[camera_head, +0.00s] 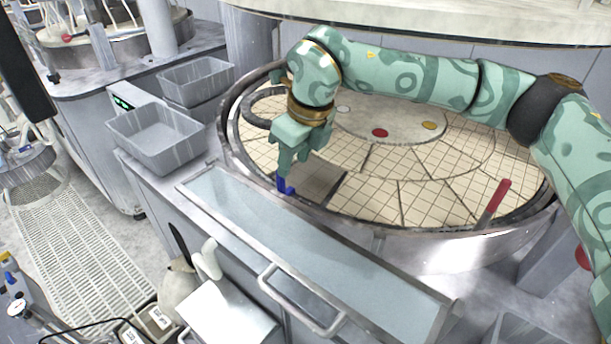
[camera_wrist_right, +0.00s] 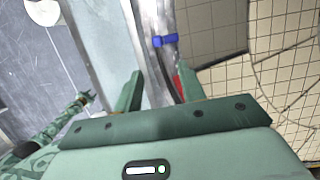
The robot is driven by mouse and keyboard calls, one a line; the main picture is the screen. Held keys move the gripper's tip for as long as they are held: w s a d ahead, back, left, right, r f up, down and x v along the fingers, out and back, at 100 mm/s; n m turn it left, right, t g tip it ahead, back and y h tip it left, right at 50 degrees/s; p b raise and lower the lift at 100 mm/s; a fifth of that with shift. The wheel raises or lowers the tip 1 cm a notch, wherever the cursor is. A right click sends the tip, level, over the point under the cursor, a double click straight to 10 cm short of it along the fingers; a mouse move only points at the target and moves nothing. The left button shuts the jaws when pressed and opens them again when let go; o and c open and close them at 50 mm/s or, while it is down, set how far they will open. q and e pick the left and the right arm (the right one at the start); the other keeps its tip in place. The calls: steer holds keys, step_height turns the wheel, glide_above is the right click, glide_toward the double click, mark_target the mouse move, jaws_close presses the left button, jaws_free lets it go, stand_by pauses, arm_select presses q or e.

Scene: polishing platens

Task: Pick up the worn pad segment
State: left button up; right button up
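The worn pad segment appears to be the grey-brown, darker segment (camera_head: 318,182) among cream ones at the platen's near left edge. It also shows in the right wrist view (camera_wrist_right: 215,28). A blue tab (camera_head: 285,187) sits at its outer edge, and it shows in the wrist view too (camera_wrist_right: 165,40). My right gripper (camera_head: 291,168) is over this edge, just above the tab in the head view. In the right wrist view its two fingers (camera_wrist_right: 158,84) are apart with nothing held between them. My left gripper (camera_wrist_right: 86,98) shows small at the left of the wrist view, its fingers unclear.
The round platen (camera_head: 440,222) has a raised metal rim and cream gridded segments. A red handle (camera_head: 495,202) stands up at its right. A long pale tray (camera_head: 300,245) with a bar handle (camera_head: 300,308) lies in front. Grey bins (camera_head: 160,150) stand at the left.

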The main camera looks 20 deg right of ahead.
steer(key=w+f, duration=0.1)
steer(key=w+a+f, duration=0.1)
steer(key=f, duration=0.1)
steer(key=w+a+f, duration=0.1)
steer(key=f, duration=0.1)
steer(key=shift+w, duration=0.15)
jaws_close()
